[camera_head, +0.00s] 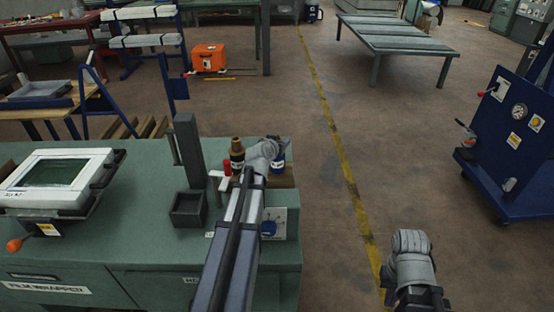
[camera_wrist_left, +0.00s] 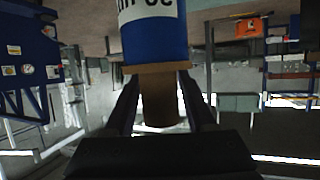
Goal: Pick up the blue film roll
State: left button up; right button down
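The blue film roll (camera_head: 278,160) stands at the right end of the green bench, partly hidden behind my left arm in the head view. It fills the top middle of the left wrist view (camera_wrist_left: 154,40), upside down, with a white label with dark print and a brown core end. My left gripper (camera_wrist_left: 160,78) has a finger on each side of the brown core. Whether the fingers touch it is too dark to tell. In the head view the left gripper is hidden by the arm. Of my right arm only a grey link shows at the lower right.
On the green bench (camera_head: 150,250), a brown bottle-shaped roll (camera_head: 237,154) and a red roll (camera_head: 227,168) stand left of the blue one. A dark square holder with a post (camera_head: 187,210) and a framed screen device (camera_head: 58,180) are further left. Open floor lies right of the bench.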

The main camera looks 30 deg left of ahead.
pick_arm(q)
grip_shut()
dwell(1.0)
